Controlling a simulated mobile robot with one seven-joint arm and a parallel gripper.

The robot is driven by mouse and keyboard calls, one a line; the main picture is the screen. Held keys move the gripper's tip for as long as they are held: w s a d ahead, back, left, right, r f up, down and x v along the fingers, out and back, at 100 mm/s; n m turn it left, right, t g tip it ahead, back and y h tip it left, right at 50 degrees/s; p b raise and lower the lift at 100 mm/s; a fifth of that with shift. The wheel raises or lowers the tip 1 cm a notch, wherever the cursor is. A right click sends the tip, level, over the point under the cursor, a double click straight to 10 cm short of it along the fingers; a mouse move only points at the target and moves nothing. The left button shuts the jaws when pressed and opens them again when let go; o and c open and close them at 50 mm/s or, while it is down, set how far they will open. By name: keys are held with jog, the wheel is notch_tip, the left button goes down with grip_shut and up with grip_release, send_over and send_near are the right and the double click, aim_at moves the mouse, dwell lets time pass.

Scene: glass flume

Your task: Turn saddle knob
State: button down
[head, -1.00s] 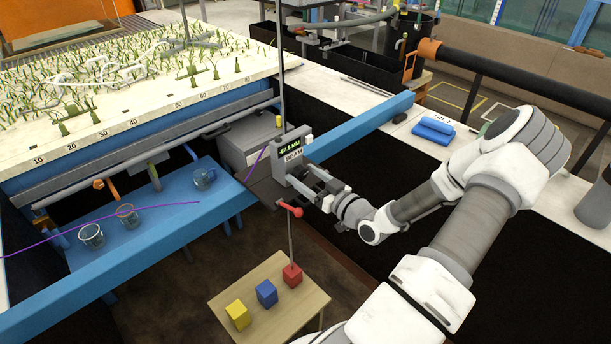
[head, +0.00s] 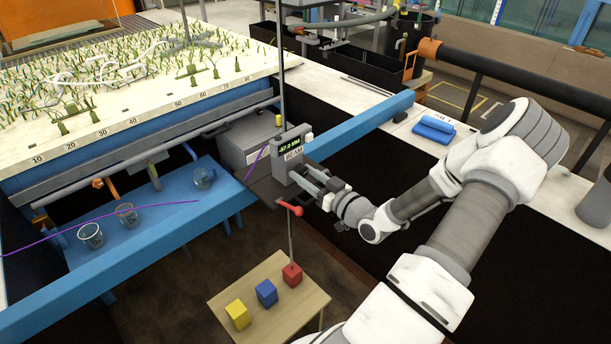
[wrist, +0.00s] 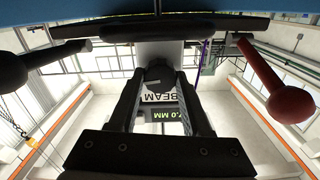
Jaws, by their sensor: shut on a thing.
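The display reads about -67.0 MM in the head view. My gripper (head: 303,173) reaches the saddle's front from the right. In the wrist view my gripper (wrist: 158,84) has its two fingers shut on the dark saddle knob (wrist: 158,72). The knob is hidden behind the fingers in the head view.
A red-ended lever (head: 292,208) hangs just below my gripper and appears right of the fingers in the wrist view (wrist: 290,104). A dark ball-ended lever (wrist: 12,72) is on the left there. A small table (head: 222,303) with coloured blocks stands below.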

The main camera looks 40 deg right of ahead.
jog(key=shift+c, duration=1.8)
grip_release()
jog(key=s+d+b, duration=0.1)
jog(key=s+b, duration=0.1)
jog(key=s, duration=1.5)
jog(key=shift+s+d, duration=0.15)
jog(key=shift+s, duration=0.05)
